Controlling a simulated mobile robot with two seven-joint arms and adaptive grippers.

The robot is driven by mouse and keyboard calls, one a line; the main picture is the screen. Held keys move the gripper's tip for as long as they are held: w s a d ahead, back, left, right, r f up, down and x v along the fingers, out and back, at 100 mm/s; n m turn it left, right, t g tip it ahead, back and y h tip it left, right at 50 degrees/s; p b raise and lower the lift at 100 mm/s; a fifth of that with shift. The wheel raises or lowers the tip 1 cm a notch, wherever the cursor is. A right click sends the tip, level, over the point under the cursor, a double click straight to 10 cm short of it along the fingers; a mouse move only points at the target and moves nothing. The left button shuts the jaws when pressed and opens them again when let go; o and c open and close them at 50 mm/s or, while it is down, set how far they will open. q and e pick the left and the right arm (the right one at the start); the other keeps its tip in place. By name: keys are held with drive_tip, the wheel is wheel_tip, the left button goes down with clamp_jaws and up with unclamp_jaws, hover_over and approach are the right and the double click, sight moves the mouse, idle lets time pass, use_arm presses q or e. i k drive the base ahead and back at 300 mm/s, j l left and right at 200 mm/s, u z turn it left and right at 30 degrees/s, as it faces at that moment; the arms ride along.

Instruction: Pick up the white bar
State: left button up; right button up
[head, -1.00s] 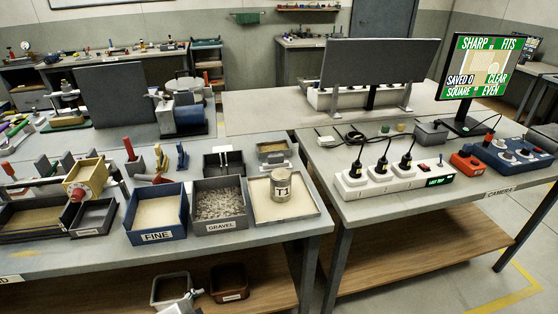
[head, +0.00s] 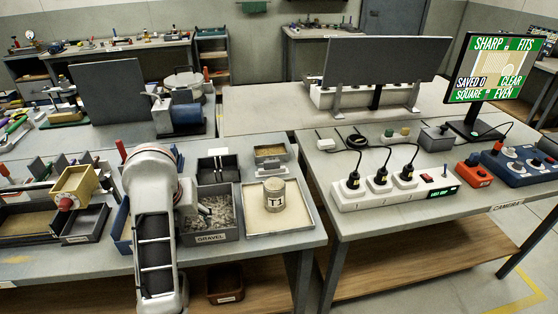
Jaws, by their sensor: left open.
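A white item (head: 217,152) stands on a dark open box behind the gravel tray; it is small, and I cannot tell for sure that it is the white bar. A long white power strip (head: 400,194) with black plugs lies on the right bench. My left arm rises in front of the left bench. My left gripper (head: 203,212) is open, small and partly hidden by the arm, over the left part of the gravel tray (head: 212,238), apart from both white items. My right gripper is out of view.
A sand tray (head: 308,215) with a labelled can (head: 275,196) stands right of the gravel. A yellow box with a red knob (head: 74,187) stands at left. My arm hides most of the blue tray. A gap separates the two benches.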

sight(272, 166)
drive_tip(key=i+l, duration=0.95)
drive_tip(key=i, duration=0.1)
